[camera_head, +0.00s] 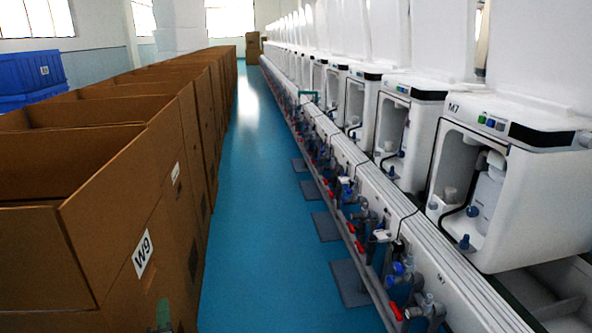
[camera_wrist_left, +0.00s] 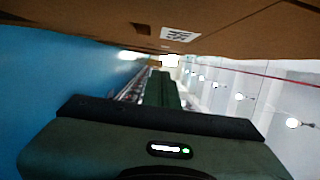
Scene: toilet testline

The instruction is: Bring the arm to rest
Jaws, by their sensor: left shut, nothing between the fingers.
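My left gripper (camera_head: 163,314) shows only as a small dark green and grey tip at the bottom edge of the head view. It is in front of the side of the cardboard box (camera_head: 92,256) marked W9, and I cannot tell whether it touches it. It is shut with nothing in it. The rest of the left arm is out of the head view. In the left wrist view a cardboard surface (camera_wrist_left: 90,14) with a printed label fills the top. My right gripper is not in view.
A row of open cardboard boxes runs along the left. On the right, white toilet units, the nearest marked M7 (camera_head: 510,165), stand behind a white rail (camera_head: 408,250) with valves and hoses. The blue floor aisle (camera_head: 262,215) between them is clear. Blue crates (camera_head: 30,75) stand at far left.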

